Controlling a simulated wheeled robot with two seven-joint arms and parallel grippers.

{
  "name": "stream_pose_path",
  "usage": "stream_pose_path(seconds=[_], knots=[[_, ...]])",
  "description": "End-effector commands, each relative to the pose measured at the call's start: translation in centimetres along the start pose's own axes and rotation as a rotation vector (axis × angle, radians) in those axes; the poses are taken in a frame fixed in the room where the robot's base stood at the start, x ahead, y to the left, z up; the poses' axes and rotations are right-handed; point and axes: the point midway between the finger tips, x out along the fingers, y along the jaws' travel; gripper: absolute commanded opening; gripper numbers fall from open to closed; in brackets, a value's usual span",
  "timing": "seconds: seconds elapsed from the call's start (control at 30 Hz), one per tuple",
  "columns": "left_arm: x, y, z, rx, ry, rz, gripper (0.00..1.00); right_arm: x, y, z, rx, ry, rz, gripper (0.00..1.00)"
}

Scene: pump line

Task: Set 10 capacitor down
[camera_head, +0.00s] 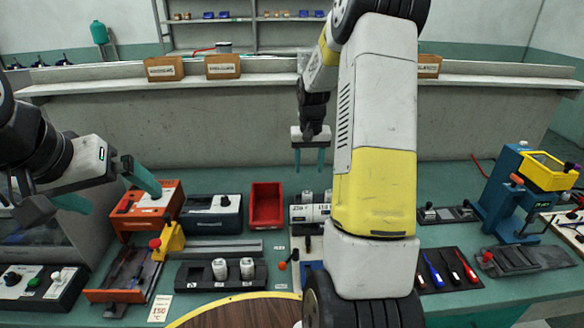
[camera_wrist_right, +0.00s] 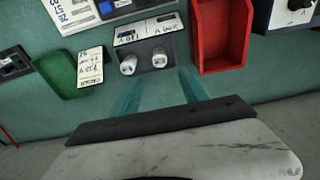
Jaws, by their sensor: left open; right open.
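Two white cylindrical capacitors (camera_wrist_right: 128,65) (camera_wrist_right: 159,57) stand side by side in a grey two-place holder (camera_wrist_right: 146,50) in the right wrist view. Their tops also show in the head view (camera_head: 308,197), behind a white labelled device. Two more white capacitors (camera_head: 219,268) (camera_head: 247,267) stand in a black rack (camera_head: 195,276) at the front; I cannot read which one is 10. My right gripper (camera_head: 309,157) is open and empty, above and behind the holder, its teal fingers pointing down (camera_wrist_right: 160,92). My left gripper (camera_head: 110,190) is open and empty over the left side.
An empty red bin (camera_head: 266,206) stands left of the holder. An orange box (camera_head: 147,208) and a dark meter box (camera_head: 211,214) stand further left. A blue press (camera_head: 503,195) and a screwdriver mat (camera_head: 447,268) are at right. A green tray (camera_wrist_right: 76,70) lies beside the holder.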

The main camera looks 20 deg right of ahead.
Motion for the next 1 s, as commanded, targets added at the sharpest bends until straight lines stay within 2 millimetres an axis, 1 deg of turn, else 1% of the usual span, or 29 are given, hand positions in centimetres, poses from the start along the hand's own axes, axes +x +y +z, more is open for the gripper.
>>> stream_pose_path(seconds=[0.07,0.17,0.27,0.3,0.37,0.4,0.47,0.5,0.57,0.6,0.67,0.7,0.83,0.9,1.0], knots=[[0.0,0.0,0.0,0.0,0.0,0.0,1.0,-0.7,-0.1,0.1,-0.002,0.003,-0.002,0.51],[0.0,0.0,0.0,0.0,0.0,0.0,1.0,-2.6,-0.6,0.7,-0.011,0.022,-0.01,0.51],[0.0,0.0,0.0,0.0,0.0,0.0,1.0,-5.9,-1.7,2.2,-0.032,0.058,-0.029,0.51],[0.0,0.0,0.0,0.0,0.0,0.0,1.0,-7.5,-2.2,3.1,-0.043,0.076,-0.039,0.51],[0.0,0.0,0.0,0.0,0.0,0.0,1.0,-9.9,-3.0,4.7,-0.061,0.104,-0.056,0.51],[0.0,0.0,0.0,0.0,0.0,0.0,1.0,-11.3,-3.5,5.8,-0.073,0.121,-0.067,0.51],[0.0,0.0,0.0,0.0,0.0,0.0,1.0,-13.3,-4.2,7.6,-0.092,0.149,-0.084,0.51],[0.0,0.0,0.0,0.0,0.0,0.0,1.0,-14.5,-4.6,8.8,-0.105,0.167,-0.096,0.51],[0.0,0.0,0.0,0.0,0.0,0.0,1.0,-16.2,-5.1,10.8,-0.123,0.193,-0.113,0.51],[0.0,0.0,0.0,0.0,0.0,0.0,1.0,-17.2,-5.5,12.2,-0.136,0.211,-0.125,0.51],[0.0,0.0,0.0,0.0,0.0,0.0,1.0,-18.5,-5.9,14.2,-0.156,0.238,-0.143,0.51],[0.0,0.0,0.0,0.0,0.0,0.0,1.0,-19.3,-6.2,15.6,-0.169,0.256,-0.156,0.51],[0.0,0.0,0.0,0.0,0.0,0.0,1.0,-21.1,-7.0,20.2,-0.212,0.312,-0.197,0.51],[0.0,0.0,0.0,0.0,0.0,0.0,1.0,-21.7,-7.2,22.4,-0.232,0.339,-0.218,0.51],[0.0,0.0,0.0,0.0,0.0,0.0,1.0,-22.1,-7.5,24.9,-0.256,0.371,-0.242,0.51]])
